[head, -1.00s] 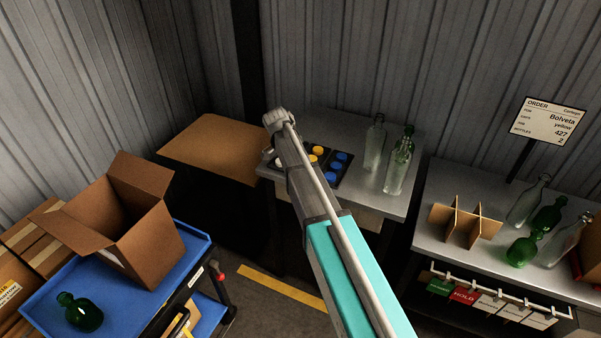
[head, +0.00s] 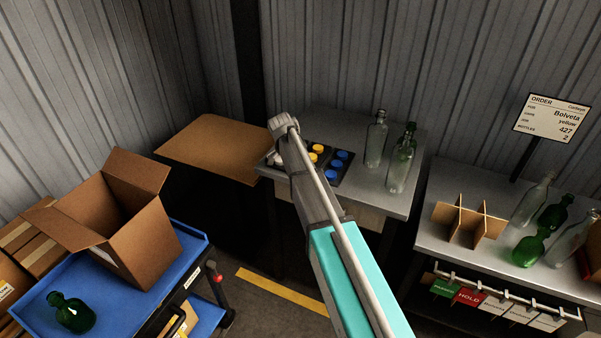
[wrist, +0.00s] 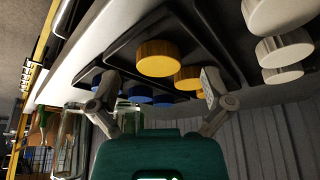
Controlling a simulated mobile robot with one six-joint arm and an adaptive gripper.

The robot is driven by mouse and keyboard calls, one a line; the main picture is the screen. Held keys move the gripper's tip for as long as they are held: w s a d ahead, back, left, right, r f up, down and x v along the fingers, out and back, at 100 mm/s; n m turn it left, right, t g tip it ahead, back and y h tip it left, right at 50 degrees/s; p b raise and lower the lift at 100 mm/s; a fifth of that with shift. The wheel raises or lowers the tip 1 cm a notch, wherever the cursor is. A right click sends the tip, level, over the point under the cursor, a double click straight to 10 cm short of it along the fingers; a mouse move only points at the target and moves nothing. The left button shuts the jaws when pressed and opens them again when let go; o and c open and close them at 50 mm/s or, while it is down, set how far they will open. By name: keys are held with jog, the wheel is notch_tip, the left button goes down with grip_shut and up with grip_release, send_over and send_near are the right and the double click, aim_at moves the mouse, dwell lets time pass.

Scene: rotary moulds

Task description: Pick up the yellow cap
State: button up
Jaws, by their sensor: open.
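In the head view, a yellow cap (head: 317,149) shows beside my arm, which hides part of the tray. My gripper (wrist: 158,92) is open and empty, its two fingers spread to either side of the yellow caps in the picture. The fingers look apart from the caps. The fingertips are hidden in the head view.
Blue caps (head: 336,166) and white caps (wrist: 284,49) lie in neighbouring sections. Clear bottles (head: 376,140) stand on the grey table (head: 385,203) right of the tray. A blue cart (head: 185,263) with an open carton (head: 128,212) is at the left. An order sign (head: 551,118) reads yellow.

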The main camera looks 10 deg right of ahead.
jog(key=shift+d+f, duration=0.2)
jog(key=shift+f, duration=0.3)
jog(key=c, duration=0.9)
